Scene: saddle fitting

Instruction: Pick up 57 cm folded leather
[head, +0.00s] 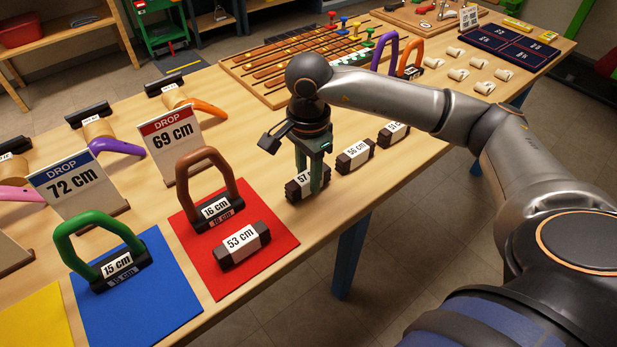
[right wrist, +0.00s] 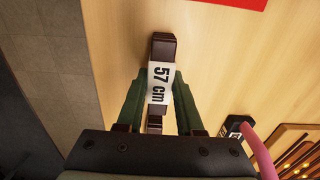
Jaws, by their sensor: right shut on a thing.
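The 57 cm folded leather (head: 295,188) is a dark brown bar with a white label, at the table's front edge in the head view. My right gripper (head: 309,180) points down over it with its green fingers on either side, shut on it. In the right wrist view the bar (right wrist: 163,47) lies lengthwise between the two fingers (right wrist: 158,100), its label facing the camera. The bar looks to be at the table top; I cannot tell whether it is lifted. My left gripper is not in view.
A 56 cm bar (head: 355,156) and another bar (head: 393,133) lie to the right. A red mat (head: 273,276) holds a brown handle (head: 207,172) and a 53 cm bar (head: 241,245). A blue mat (head: 150,305) with a green handle (head: 88,226) and drop signs (head: 172,146) stand left.

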